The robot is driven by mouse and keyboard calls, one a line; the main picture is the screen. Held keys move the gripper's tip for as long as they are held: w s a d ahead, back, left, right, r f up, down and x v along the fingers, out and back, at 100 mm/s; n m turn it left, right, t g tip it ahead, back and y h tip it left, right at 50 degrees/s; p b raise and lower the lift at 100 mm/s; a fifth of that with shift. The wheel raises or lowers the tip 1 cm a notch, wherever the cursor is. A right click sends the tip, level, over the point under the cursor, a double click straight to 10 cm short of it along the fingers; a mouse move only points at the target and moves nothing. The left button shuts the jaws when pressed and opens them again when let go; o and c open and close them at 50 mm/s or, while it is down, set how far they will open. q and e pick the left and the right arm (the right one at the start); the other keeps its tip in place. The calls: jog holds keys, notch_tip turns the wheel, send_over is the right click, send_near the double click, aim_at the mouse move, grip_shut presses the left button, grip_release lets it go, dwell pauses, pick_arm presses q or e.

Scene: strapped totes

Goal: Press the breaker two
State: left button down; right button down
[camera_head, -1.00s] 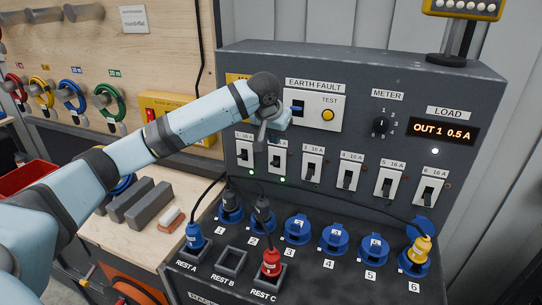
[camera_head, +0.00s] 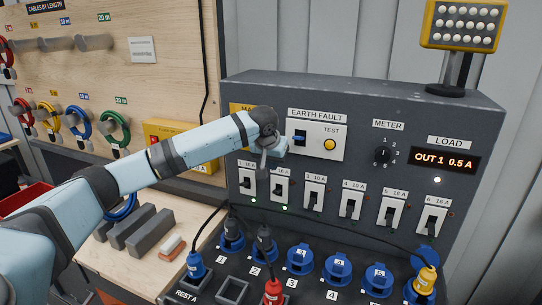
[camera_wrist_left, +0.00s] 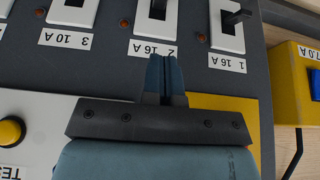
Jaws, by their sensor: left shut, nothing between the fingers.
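Breaker two (camera_head: 281,188) is a white switch with a dark lever, labelled "2 16 A", second from the left in the row on the grey panel. A green light glows below it. My left gripper (camera_head: 264,163) is shut and empty, just above and slightly left of breaker two in the head view. In the left wrist view the closed fingertips (camera_wrist_left: 164,64) point toward breaker two (camera_wrist_left: 153,27), close to its upside-down label. Its lever is partly cut off by the picture edge. Whether the fingers touch the panel cannot be told. My right gripper is not in view.
Breaker one (camera_head: 248,184) and breaker three (camera_head: 314,195) flank breaker two. The earth fault unit (camera_head: 316,140) with its yellow test button is above right. Plugs and blue sockets (camera_head: 299,258) with cables lie below. The load display (camera_head: 445,161) reads "OUT 1 0.5 A".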

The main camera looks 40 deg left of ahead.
aim_at(274, 191)
pick_arm(q)
jog(key=x, duration=0.4)
jog(key=s+p+x, duration=0.1)
jog(key=x, duration=0.1)
jog(key=shift+s+d+f, duration=0.1)
jog(key=shift+d+f, duration=0.05)
jog(key=shift+f, duration=0.2)
jog(key=shift+s+d+f, duration=0.1)
jog(key=shift+s+f, duration=0.25)
jog(key=shift+f, duration=0.5)
jog(key=shift+s+f+t, duration=0.35)
jog(key=shift+f+t, duration=0.05)
jog(key=shift+t, duration=0.5)
jog(key=f+t+b, duration=0.1)
jog(key=t+b, duration=0.1)
jog(key=s+f+t+y+b, duration=0.1)
jog(key=t+b, duration=0.1)
jog(key=b, duration=0.1)
jog(key=shift+d+y, duration=0.2)
jog(key=shift+y, duration=0.1)
jog(key=shift+r, duration=0.1)
jog(key=shift+r+p, duration=0.75)
jog(key=shift+p, duration=0.2)
